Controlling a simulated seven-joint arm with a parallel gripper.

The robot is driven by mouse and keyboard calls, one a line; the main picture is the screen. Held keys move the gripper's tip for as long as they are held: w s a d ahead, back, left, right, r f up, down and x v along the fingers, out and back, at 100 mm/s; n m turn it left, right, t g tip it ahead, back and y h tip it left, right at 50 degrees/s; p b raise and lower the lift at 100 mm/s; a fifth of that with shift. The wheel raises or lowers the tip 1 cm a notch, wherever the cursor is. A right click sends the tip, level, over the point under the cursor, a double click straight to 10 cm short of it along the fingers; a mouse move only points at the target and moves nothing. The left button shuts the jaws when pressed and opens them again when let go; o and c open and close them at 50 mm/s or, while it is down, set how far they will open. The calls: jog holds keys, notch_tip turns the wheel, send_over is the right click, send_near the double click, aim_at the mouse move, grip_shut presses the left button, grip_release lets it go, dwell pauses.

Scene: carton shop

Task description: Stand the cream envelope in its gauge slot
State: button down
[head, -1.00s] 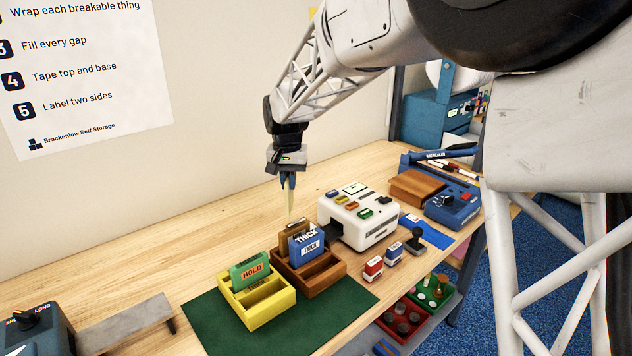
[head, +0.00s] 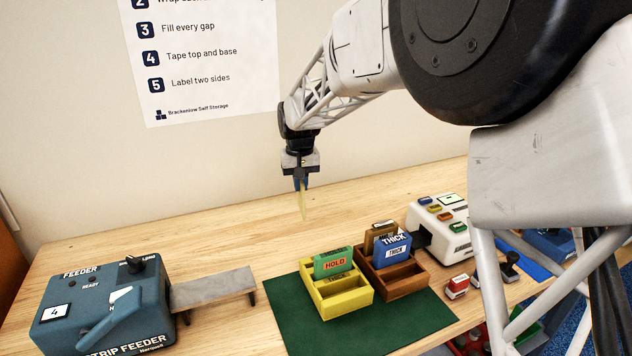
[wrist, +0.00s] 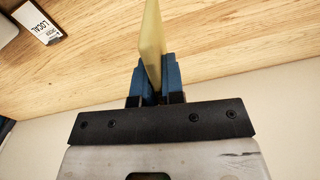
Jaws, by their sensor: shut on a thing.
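My gripper (head: 301,184) is shut on the cream envelope (head: 304,205), which hangs below the jaws, seen nearly edge-on. In the wrist view the envelope (wrist: 153,45) stands out from between the blue fingers (wrist: 155,85). It is in the air above the bench, behind and left of two slotted holders. The yellow holder (head: 347,306) has a green HOLD card (head: 333,263) in its rear part. The brown wooden holder (head: 403,284) has a blue THICK card (head: 393,249) and a brown piece (head: 377,236) behind it. Which slot is the envelope's cannot be told.
Both holders stand on a green mat (head: 289,318). The blue strip feeder (head: 105,300) and its grey ramp (head: 213,287) are at left. A white machine (head: 433,238) and stamps (head: 457,287) are at right. The bench behind the mat is clear.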

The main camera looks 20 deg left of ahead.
jog(key=s+d+f+m, duration=0.3)
jog(key=s+d+m, duration=0.6)
jog(key=m, duration=0.7)
jog(key=shift+s+d+f, duration=0.2)
jog(key=shift+d, duration=0.95)
jog(key=shift+f, duration=0.15)
jog(key=shift+f, duration=0.9)
jog(key=shift+f, duration=2.2)
dwell(1.8)
